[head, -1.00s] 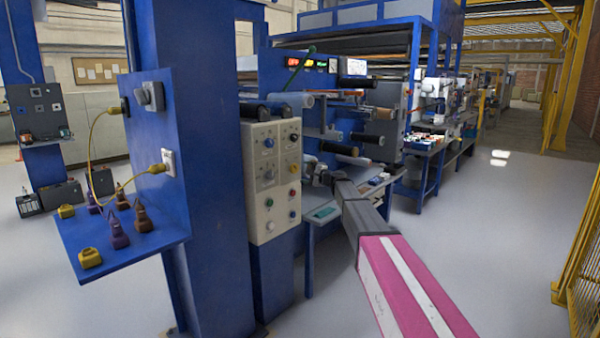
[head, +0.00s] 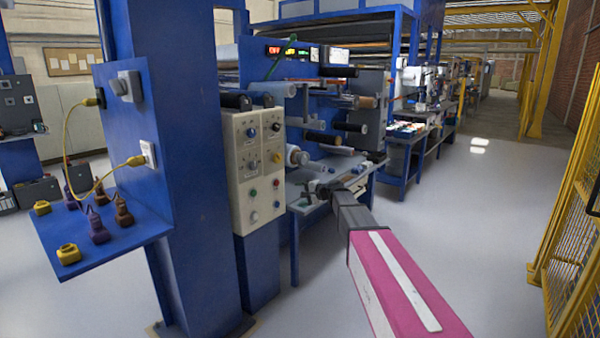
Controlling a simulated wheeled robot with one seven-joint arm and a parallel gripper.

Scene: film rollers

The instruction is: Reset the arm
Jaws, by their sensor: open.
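My arm (head: 400,285), pink and white near the bottom and grey further along, reaches up from the lower right toward the machine. My gripper (head: 320,190) is at its far end, small and dark, over or in front of the light work table (head: 312,203) beside the cream control panel. It is open, and I see nothing held in it. The fingers are too small to make out in detail, and I cannot tell whether they touch anything.
A blue column (head: 185,150) with a shelf (head: 120,245) of yellow and purple objects stands at the left. The cream control panel (head: 256,170) is left of my gripper. Yellow mesh fencing (head: 572,270) is at the right. Open floor (head: 470,230) lies between.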

